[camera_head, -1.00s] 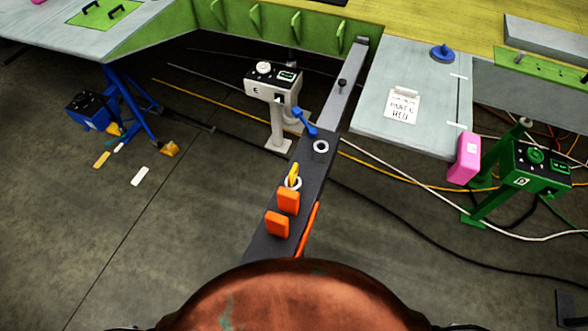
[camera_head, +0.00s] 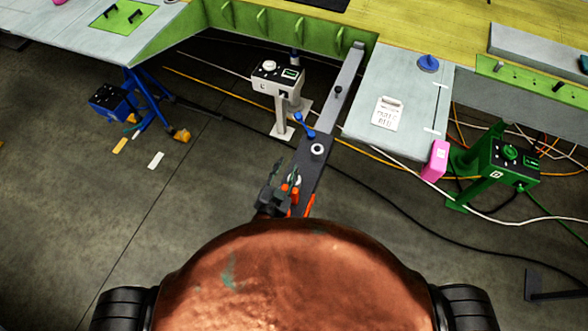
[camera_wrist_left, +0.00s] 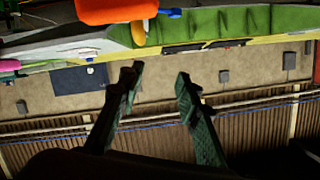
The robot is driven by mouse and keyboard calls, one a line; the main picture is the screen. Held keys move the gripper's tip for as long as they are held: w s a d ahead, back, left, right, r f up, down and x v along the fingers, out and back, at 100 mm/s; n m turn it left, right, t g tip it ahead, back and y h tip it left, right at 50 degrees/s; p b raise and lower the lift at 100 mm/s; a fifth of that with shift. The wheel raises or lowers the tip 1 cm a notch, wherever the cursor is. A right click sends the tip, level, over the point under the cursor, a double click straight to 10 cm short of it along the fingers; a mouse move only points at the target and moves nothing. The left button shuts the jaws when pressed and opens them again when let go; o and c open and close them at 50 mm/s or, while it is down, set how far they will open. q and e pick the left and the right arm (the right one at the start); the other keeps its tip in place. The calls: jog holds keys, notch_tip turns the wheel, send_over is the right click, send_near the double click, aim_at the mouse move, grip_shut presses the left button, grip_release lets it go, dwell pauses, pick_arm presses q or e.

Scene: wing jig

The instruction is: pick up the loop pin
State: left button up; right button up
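A dark bar (camera_head: 309,167) runs away from my body. On its near part stand small orange blocks (camera_head: 295,196), partly hidden by my left gripper. A yellow piece stands close to them, mostly hidden in the head view; its rounded end (camera_wrist_left: 138,33) shows in the left wrist view beside an orange block (camera_wrist_left: 115,9). I cannot tell for sure which piece is the loop pin. My left gripper (camera_head: 277,180) is over the left side of the bar's near part, beside the blocks. In the wrist view its two fingers (camera_wrist_left: 155,85) are apart with nothing between them. My right gripper is not in view.
A white ring (camera_head: 317,150) and a blue lever (camera_head: 304,125) lie farther along the bar. A white control post (camera_head: 281,95) stands left of it. A grey table (camera_head: 400,85), a pink box (camera_head: 436,160) and a green post (camera_head: 490,165) stand right. Cables cross the floor.

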pick_arm(q)
jog(key=shift+n+g, duration=0.8)
jog(key=s, duration=0.1)
jog(key=s+f+p, duration=0.1)
jog(key=s, duration=0.1)
jog(key=s+f, duration=0.1)
jog(key=shift+s+p, duration=0.3)
jog(key=shift+s, duration=0.1)
jog(key=shift+w+d+f, duration=0.15)
jog(key=shift+f, duration=0.15)
jog(key=b+x, duration=0.4)
jog(key=x, duration=0.3)
jog(key=shift+d+f+b, duration=0.1)
jog(key=shift+f+b, duration=0.1)
jog(key=shift+b, duration=0.2)
jog(key=shift+r, duration=0.1)
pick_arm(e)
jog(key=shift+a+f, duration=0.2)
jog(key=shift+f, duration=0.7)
pick_arm(q)
jog(key=shift+c, duration=0.3)
grip_shut()
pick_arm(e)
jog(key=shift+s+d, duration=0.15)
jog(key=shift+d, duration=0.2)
